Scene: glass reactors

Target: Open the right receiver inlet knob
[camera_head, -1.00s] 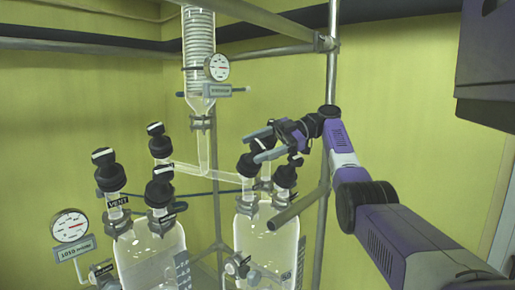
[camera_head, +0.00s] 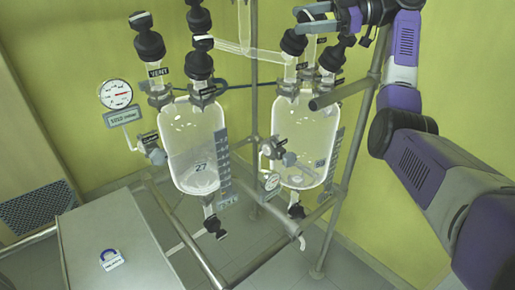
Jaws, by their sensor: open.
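The right receiver is a clear glass vessel (camera_head: 301,150) hanging in a metal frame. Black knobs stand on its top necks: a left knob (camera_head: 293,42), beside the glass cross tube, and a right knob (camera_head: 332,57). The frames do not label which is the inlet knob. My gripper (camera_head: 316,22) is at the top edge, coming from the right, with its fingers spread at the left knob's upper end. The fingers partly cover the knob's top, and I cannot tell whether they touch it.
The left receiver (camera_head: 196,145) carries several black knobs and a VENT label. A round gauge (camera_head: 116,94) stands at its left. A glass cross tube (camera_head: 245,50) and frame bars (camera_head: 350,90) lie close to my gripper. A grey table (camera_head: 110,240) is at lower left.

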